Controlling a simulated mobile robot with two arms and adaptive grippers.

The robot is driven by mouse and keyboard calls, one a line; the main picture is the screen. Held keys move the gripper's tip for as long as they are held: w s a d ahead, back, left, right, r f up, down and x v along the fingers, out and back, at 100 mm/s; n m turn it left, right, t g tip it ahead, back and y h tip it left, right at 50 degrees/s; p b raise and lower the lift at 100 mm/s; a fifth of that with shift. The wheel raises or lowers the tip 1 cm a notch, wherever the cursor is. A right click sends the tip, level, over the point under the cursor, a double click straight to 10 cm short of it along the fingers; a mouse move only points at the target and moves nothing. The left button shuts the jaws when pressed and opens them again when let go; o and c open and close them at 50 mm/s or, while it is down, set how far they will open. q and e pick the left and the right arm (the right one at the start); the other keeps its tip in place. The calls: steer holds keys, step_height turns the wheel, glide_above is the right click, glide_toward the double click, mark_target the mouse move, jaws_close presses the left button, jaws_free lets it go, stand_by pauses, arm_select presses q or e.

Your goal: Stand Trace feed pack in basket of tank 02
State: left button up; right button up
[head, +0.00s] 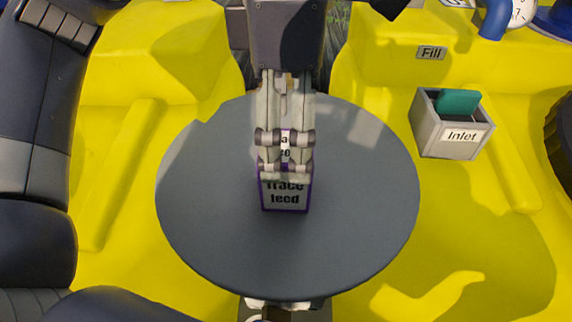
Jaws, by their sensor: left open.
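The Trace feed pack (286,196), a small box with purple edges and a pale label reading "Trace feed", stands on the round dark grey table (360,220). My left gripper (285,172) is open over the pack, with its fingers hiding much of the pack's upper part. I cannot tell whether the fingers touch it. No basket marked tank 02 can be read in this view. My right gripper does not show clearly.
A grey open box (428,135) labelled "Inlet" holds a green item (458,103) on the right. A "Fill" plate (431,53) is on the yellow body (380,70) behind. A gauge (522,12) and blue pipe (494,20) are at top right. The table around the pack is clear.

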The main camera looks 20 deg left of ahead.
mark_target(286, 146)
arm_select(q)
steer(key=shift+w+f, duration=0.2)
steer(key=shift+f, duration=0.05)
steer(key=f, duration=0.1)
steer(key=p, duration=0.1)
steer(key=f+p, duration=0.1)
steer(key=shift+w+a+f, duration=0.15)
steer(key=shift+a+f, duration=0.1)
steer(key=shift+f, duration=0.1)
step_height(286, 146, down, 2)
steer(key=shift+p, duration=0.35)
steer(key=shift+f, duration=0.2)
steer(key=c, duration=1.6)
steer(key=shift+o, duration=0.2)
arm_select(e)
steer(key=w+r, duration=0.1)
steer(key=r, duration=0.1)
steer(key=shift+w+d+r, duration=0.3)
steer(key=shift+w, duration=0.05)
arm_select(q)
steer(key=shift+r, duration=0.15)
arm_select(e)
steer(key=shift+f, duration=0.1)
